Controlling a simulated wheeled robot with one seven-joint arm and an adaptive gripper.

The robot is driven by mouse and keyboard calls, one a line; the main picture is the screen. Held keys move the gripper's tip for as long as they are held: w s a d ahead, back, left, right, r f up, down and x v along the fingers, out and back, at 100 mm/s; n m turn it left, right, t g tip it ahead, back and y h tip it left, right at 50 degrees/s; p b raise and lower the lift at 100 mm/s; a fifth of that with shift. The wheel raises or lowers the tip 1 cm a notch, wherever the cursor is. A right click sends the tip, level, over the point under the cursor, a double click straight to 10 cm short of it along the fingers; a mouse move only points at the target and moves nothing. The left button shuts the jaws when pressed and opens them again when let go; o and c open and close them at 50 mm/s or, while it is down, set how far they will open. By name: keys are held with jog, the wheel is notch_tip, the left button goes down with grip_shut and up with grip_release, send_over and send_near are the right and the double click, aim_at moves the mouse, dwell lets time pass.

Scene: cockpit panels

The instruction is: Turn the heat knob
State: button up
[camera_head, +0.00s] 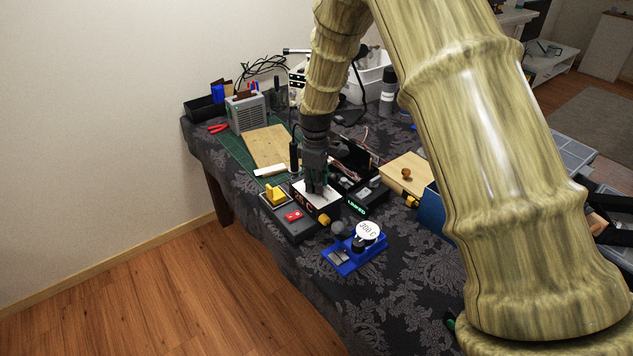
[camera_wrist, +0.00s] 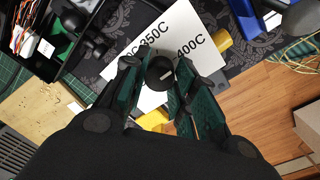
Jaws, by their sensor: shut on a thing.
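The heat knob (camera_wrist: 160,72) is a small round black knob with a white mark. In the wrist view it stands on a white dial plate (camera_wrist: 182,22) printed with 350C and 400C. My gripper (camera_wrist: 157,78) has its two dark green-padded fingers on either side of the knob, shut on it. In the head view my gripper (camera_head: 317,186) points down onto the white-topped box (camera_head: 329,204), which has an orange readout on its front. The knob is hidden behind the fingers there.
A blue stand with a white 300 C disc (camera_head: 368,232) is in front. A yellow block (camera_head: 274,194) and red switch (camera_head: 293,216) lie left of the box. A green-lit LINKED unit (camera_head: 357,207) and wooden boxes (camera_head: 404,174) crowd the right. Bare cloth lies nearer the front edge.

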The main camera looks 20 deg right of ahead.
jog(key=shift+m, duration=0.3)
jog(key=shift+r+m+p, duration=0.1)
jog(key=shift+m+p, duration=0.45)
jog(key=shift+m, duration=0.05)
jog(key=m+p, duration=0.1)
jog(key=m, duration=0.3)
jog(key=shift+p, duration=0.4)
jog(key=m+p, duration=0.1)
jog(key=m, duration=0.4)
jog(key=shift+w+m, duration=0.1)
jog(key=shift+m, duration=0.3)
jog(key=o, duration=1.1)
jog(key=shift+c, duration=0.2)
notch_tip(320, 180, up, 12)
jog(key=shift+a, duration=0.2)
